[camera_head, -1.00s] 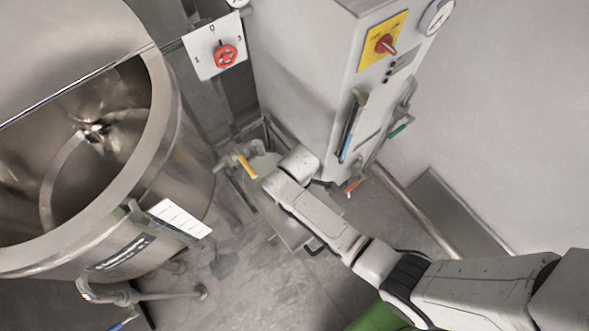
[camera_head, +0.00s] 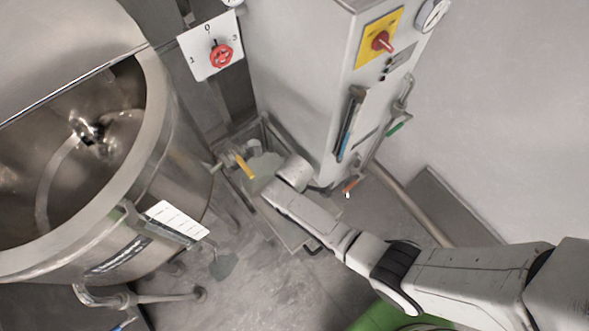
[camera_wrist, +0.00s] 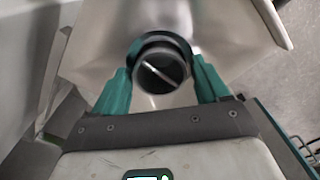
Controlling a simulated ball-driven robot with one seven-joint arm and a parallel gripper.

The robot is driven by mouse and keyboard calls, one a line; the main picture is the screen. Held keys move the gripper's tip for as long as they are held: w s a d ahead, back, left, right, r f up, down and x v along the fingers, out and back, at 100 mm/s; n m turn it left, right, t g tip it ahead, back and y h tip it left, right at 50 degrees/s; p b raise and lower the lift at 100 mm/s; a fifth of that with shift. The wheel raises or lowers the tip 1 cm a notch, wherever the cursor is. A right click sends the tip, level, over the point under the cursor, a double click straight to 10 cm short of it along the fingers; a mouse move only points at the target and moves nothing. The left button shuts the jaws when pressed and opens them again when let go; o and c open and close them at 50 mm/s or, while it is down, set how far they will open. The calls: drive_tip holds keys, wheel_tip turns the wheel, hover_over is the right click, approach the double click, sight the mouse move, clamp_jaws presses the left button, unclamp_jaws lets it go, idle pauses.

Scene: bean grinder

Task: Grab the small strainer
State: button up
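In the wrist view, a round dark opening with a pale bar slanting across it (camera_wrist: 160,72) lies between my fingers, rimmed by a dark ring. It may be the small strainer, but I cannot tell for certain. My gripper (camera_wrist: 162,75) has two teal fingers standing apart, one on each side of this round part. Whether they touch it is unclear. Pale metal walls (camera_wrist: 95,45) surround it. In the head view, my arm reaches down into a metal basin (camera_head: 292,232) on the floor, and my fingers are hidden behind the wrist.
A large steel kettle (camera_head: 150,170) stands at the left, with a yellow-handled valve (camera_head: 244,166) near the basin. A grey cabinet (camera_head: 300,85) with handles stands close behind my wrist. Bare floor (camera_head: 270,285) lies in front of the basin.

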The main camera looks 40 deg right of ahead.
drive_tip(key=c, duration=1.1)
drive_tip(key=shift+r, duration=0.15)
